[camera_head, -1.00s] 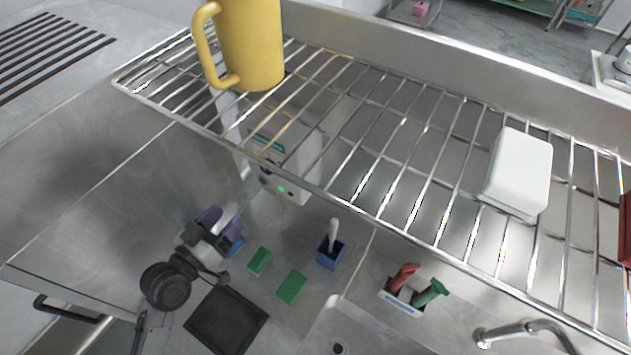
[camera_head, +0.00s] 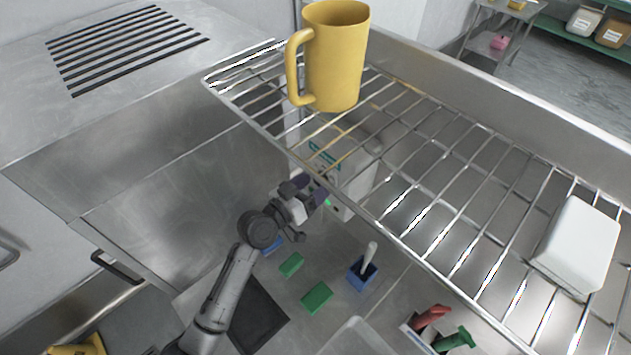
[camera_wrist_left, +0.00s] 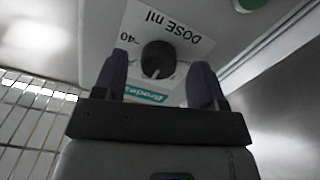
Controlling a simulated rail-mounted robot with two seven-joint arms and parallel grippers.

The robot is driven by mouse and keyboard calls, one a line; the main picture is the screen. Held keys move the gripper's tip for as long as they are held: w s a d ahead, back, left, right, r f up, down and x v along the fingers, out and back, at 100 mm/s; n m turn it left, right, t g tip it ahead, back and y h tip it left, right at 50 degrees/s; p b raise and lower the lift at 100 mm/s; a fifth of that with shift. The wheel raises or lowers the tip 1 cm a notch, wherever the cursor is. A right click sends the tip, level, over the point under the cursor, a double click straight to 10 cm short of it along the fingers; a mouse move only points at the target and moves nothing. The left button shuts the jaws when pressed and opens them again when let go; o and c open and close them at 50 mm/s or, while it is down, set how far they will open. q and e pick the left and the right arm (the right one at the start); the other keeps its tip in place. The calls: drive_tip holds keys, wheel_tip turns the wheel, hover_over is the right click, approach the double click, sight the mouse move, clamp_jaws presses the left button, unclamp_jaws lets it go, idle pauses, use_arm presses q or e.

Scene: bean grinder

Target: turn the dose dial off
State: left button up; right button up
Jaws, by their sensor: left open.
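The white bean grinder (camera_head: 358,182) stands under the wire shelf in the head view, partly hidden by its bars. A small green light shows on its front. The dose dial (camera_wrist_left: 158,57) is a round black knob beside the label "DOSE ml" and a "~40" mark in the left wrist view. It has a pale pointer mark at its lower edge. My left gripper (camera_head: 314,190) is at the grinder's front. In the left wrist view its dark fingers (camera_wrist_left: 160,80) are open, one on each side of the dial; I cannot tell whether they touch it. My right gripper is not in view.
The wire shelf (camera_head: 452,165) overhangs the grinder and holds a yellow mug (camera_head: 338,60) and a white container (camera_head: 578,245). Below are green blocks (camera_head: 317,297), a blue holder (camera_head: 361,274) with a white-handled tool, and a dark mat (camera_head: 262,318).

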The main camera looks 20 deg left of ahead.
use_arm(q)
drive_tip(key=shift+w+d, duration=0.25)
drive_tip(key=shift+w, duration=0.3)
drive_tip(key=c, duration=0.9)
drive_tip(key=shift+n, duration=0.3)
drive_tip(key=shift+s+d+r+n+p, duration=0.15)
drive_tip(key=shift+n+p, duration=2)
drive_tip(key=shift+n, duration=2.65)
drive_tip(key=shift+w+a+r+n+p, duration=0.15)
drive_tip(key=shift+n+p, duration=2)
drive_tip(key=shift+n, duration=2.65)
drive_tip(key=shift+s+d, duration=0.1)
